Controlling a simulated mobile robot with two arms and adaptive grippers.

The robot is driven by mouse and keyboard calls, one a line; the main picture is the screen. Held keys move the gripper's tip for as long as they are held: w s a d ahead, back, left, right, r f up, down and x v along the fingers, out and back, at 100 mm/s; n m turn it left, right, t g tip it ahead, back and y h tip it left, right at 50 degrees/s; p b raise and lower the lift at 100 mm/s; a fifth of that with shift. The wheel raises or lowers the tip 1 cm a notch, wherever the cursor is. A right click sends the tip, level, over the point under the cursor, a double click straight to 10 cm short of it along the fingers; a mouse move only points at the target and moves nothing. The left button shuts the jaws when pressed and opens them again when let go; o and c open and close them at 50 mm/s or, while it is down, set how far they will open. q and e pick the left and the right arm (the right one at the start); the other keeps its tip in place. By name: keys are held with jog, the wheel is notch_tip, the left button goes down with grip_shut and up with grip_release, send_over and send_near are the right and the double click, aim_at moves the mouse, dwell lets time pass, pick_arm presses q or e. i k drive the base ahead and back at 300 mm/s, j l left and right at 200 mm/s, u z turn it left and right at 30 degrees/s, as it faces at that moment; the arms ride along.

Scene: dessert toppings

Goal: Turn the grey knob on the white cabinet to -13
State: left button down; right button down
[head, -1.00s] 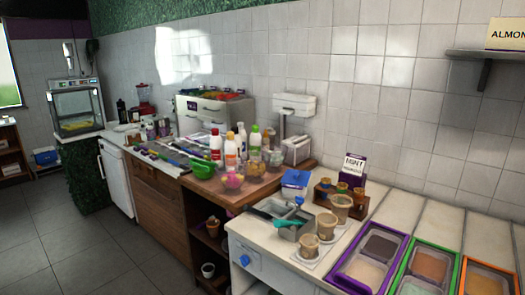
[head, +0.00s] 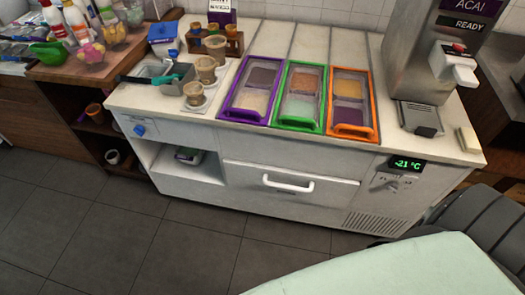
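The white cabinet (head: 285,212) stands across the middle of the head view. A green lit display (head: 407,164) on the right of its front reads -21 °C. The small grey knob (head: 379,182) is just below and left of the display, with faint marks around it; its exact pointer angle is too small to tell. Neither of my grippers is in view, and nothing covers the knob.
Framed topping bins (head: 297,124) and a dispenser (head: 440,50) stand on top. A pale green surface (head: 400,268) and a dark grey ribbed object (head: 475,212) fill the lower right. Floor in front is clear.

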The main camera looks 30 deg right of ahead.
aim_at(393, 187)
jog(key=z, duration=2.25)
jog(key=i+l+u, duration=0.15)
jog(key=l, duration=0.3)
jog(key=i+l+u, duration=0.15)
jog(key=l, duration=0.3)
jog(key=i+l+u, duration=0.1)
jog(key=l, duration=0.35)
jog(key=i+l+u, duration=0.15)
jog(key=l, duration=0.35)
jog(key=i+l+u, duration=0.15)
jog(key=l, duration=0.35)
jog(key=k, duration=0.05)
